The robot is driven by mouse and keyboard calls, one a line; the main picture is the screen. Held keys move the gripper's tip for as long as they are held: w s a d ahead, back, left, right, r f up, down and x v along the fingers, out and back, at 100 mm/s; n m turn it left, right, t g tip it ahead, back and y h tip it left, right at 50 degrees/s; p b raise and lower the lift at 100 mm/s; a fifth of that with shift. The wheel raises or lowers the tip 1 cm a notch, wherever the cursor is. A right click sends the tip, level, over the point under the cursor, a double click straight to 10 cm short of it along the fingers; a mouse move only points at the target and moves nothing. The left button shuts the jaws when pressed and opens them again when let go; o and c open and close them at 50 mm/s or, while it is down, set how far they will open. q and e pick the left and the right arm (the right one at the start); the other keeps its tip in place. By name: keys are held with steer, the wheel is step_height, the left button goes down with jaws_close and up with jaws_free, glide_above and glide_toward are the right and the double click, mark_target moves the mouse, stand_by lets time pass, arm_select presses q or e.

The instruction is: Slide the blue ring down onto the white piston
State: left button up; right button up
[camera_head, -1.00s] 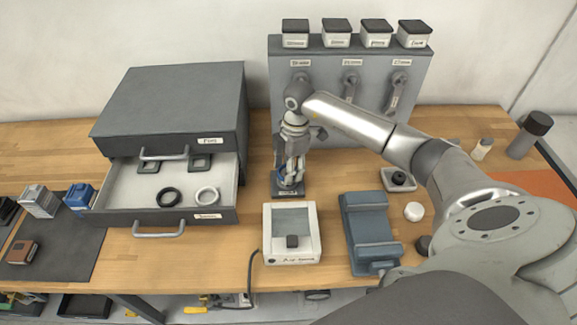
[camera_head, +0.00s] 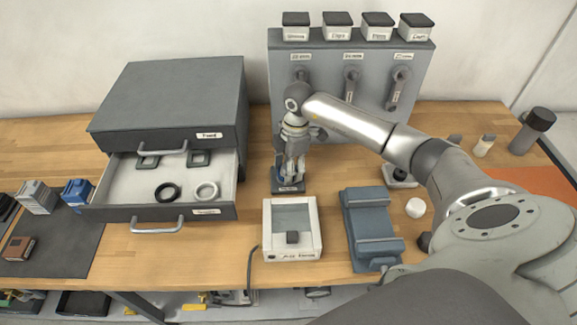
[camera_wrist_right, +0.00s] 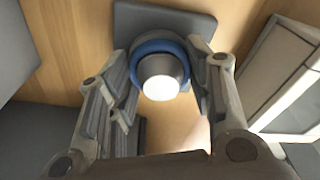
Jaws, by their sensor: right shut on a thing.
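The blue ring (camera_wrist_right: 160,45) is around the white-tipped piston (camera_wrist_right: 160,80) in the right wrist view. The piston stands on a dark grey base plate (camera_wrist_right: 130,22). In the head view the base plate (camera_head: 288,188) is on the table behind the white-framed device, and a bit of blue shows beside my fingers. My right gripper (camera_head: 294,172) points down over the piston. Its fingers (camera_wrist_right: 167,66) are on both sides of the ring, shut on it. How far down the piston the ring sits is hard to tell. My left gripper is not in view.
An open drawer (camera_head: 120,196) on the left holds a black ring (camera_head: 167,192) and a white ring (camera_head: 206,190). A white-framed device (camera_head: 271,245) and a blue-grey cradle (camera_head: 371,230) stand in front. A grey panel (camera_head: 325,85) rises behind the gripper.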

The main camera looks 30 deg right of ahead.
steer(key=shift+f, duration=0.15)
steer(key=o, duration=0.8)
steer(key=shift+o, duration=0.2)
steer(key=o, duration=0.5)
steer(key=shift+r+p, duration=3.8)
steer(key=shift+r, duration=0.8)
